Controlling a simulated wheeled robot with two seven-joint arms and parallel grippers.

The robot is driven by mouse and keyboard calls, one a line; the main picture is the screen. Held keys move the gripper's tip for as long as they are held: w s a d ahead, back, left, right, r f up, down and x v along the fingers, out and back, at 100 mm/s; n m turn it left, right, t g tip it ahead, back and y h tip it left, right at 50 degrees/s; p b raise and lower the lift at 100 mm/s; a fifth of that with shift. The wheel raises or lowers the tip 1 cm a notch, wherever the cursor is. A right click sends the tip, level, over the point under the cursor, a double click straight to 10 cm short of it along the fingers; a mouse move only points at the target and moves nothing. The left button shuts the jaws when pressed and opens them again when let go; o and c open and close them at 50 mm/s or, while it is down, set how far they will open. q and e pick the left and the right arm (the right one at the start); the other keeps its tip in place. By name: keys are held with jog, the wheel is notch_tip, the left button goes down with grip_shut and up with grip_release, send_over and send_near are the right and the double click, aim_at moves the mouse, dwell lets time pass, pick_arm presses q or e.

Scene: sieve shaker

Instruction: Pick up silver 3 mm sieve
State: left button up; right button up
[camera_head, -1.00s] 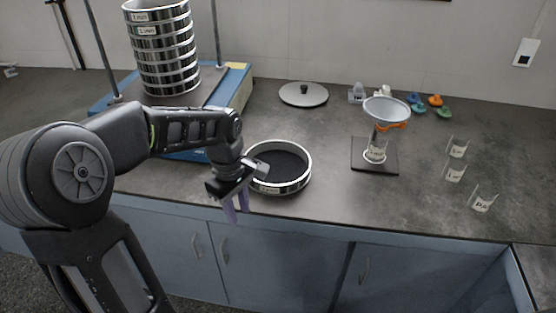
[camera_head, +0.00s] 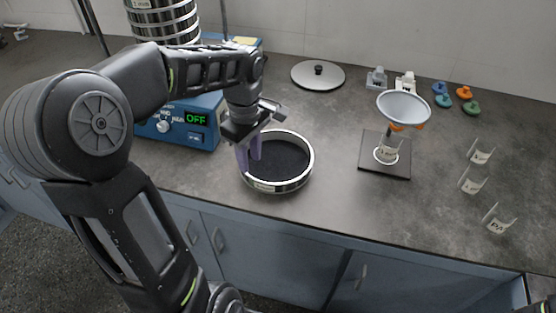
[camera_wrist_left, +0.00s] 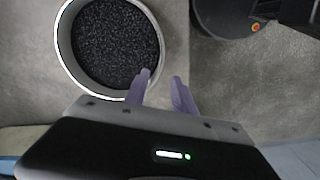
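A silver sieve (camera_head: 278,187) with dark granular material inside sits on the bench near its front edge. Its front label is too small to read, so I cannot confirm the 3 mm size. It also shows in the left wrist view (camera_wrist_left: 63,50). My left gripper (camera_head: 249,158) is open and empty at the sieve's left side, pointing down. In the wrist view its purple fingers (camera_wrist_left: 160,82) are apart, one overlapping the sieve's rim and the other outside it. I cannot tell whether they touch it. My right gripper is not in view.
A stack of silver sieves (camera_head: 165,22) stands on the blue shaker (camera_head: 180,125), whose display reads OFF. A lid (camera_head: 318,76) lies behind the sieve. A funnel (camera_head: 403,107) on a stand and several small clear containers (camera_head: 481,152) are to the right. The bench between sieve and stand is clear.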

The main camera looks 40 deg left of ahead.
aim_at(252, 177)
pick_arm(q)
jog(key=shift+w+f, duration=0.1)
jog(key=shift+f, duration=1.25)
jog(key=shift+f, duration=0.1)
notch_tip(252, 177, down, 5)
jog(key=shift+d+p, duration=0.15)
jog(key=shift+p, duration=0.2)
jog(key=shift+c, duration=0.5)
grip_shut()
dwell(0.4)
